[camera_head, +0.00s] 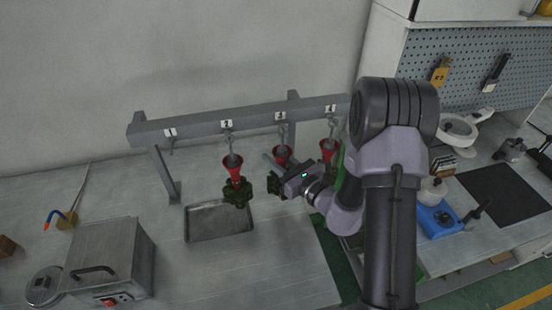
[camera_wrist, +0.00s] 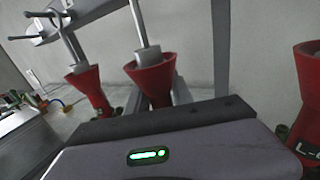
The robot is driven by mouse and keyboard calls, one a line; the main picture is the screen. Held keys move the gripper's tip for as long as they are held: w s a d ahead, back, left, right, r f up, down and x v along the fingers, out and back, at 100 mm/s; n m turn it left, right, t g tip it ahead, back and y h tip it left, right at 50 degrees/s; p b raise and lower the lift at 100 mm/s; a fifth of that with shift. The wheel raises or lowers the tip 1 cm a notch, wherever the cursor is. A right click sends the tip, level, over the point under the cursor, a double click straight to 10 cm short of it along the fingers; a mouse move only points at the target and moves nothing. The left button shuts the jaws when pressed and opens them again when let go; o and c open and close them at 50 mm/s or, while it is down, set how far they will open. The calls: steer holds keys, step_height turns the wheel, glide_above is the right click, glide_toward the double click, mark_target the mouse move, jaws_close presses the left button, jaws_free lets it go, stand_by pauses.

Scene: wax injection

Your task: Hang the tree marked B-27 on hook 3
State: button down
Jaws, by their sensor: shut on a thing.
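My gripper (camera_head: 277,165) is shut on a tree with a red cup (camera_head: 282,154) and dark green branches, below the label for hook 3 (camera_head: 283,134). The cup's upper part and grey stem also show in the wrist view (camera_wrist: 152,80); its lower part is hidden behind my gripper. The stem's top lines up with hook 3, but I cannot tell whether the hook bears it. No mark is readable on this tree, so B-27 is not confirmed.
Another tree (camera_head: 236,181) hangs on hook 2, a third (camera_head: 328,148) on hook 4, close on either side. Its mark in the wrist view (camera_wrist: 311,125) starts "L-6". Hook 1 on the grey rail (camera_head: 200,123) is empty. A metal tray (camera_head: 218,236) lies below.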

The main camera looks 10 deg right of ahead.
stand_by(0.3)
steer(key=c, duration=1)
jaws_free()
steer(key=shift+c, duration=0.2)
